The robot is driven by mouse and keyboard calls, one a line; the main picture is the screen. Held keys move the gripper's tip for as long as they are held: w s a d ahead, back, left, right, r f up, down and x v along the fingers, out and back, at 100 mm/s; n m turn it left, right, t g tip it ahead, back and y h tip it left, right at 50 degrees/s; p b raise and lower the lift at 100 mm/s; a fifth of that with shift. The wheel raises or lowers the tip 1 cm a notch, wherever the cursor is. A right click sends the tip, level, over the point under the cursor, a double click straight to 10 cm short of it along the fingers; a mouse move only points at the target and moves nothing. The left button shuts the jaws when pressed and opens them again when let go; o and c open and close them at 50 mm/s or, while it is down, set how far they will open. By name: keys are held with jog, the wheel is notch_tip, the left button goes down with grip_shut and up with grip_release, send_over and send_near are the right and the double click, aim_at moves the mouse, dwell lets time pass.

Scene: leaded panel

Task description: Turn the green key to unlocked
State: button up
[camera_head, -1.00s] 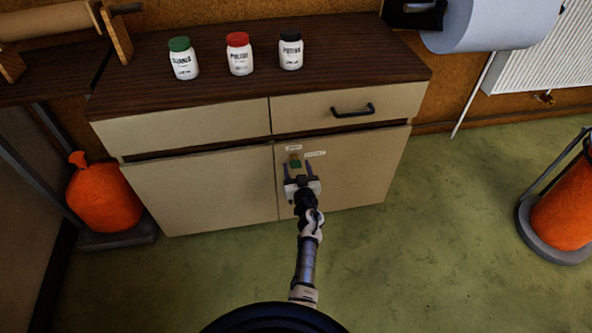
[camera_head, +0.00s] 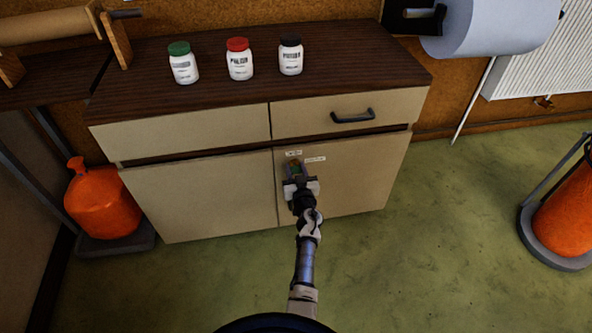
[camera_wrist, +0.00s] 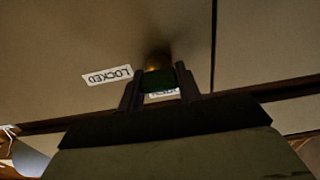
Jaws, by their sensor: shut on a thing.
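The green key (camera_head: 296,170) is at the lock on the cabinet's right door, and its green head (camera_wrist: 158,81) shows between my fingers in the wrist view. My gripper (camera_head: 297,176) is shut on the key head, one finger on each side.
The right door (camera_head: 355,185) is closed, below a drawer with a dark handle (camera_head: 352,115). Three white jars with green (camera_head: 183,64), red (camera_head: 239,60) and black (camera_head: 290,56) lids stand on top. The green floor in front is clear.

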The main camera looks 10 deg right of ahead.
jog(key=n+p, duration=0.1)
jog(key=n, duration=0.3)
jog(key=shift+a+n, duration=0.1)
jog(key=shift+n, duration=0.2)
jog(key=n, duration=0.4)
jog(key=shift+f+n, duration=0.1)
jog(key=shift+n, duration=0.2)
jog(key=n, duration=0.4)
jog(key=shift+a+n+b, duration=0.1)
jog(key=shift+n+b, duration=0.2)
jog(key=shift+f+n+b, duration=0.1)
jog(key=shift+n+b, duration=0.25)
jog(key=shift+n, duration=1.65)
jog(key=o, duration=1)
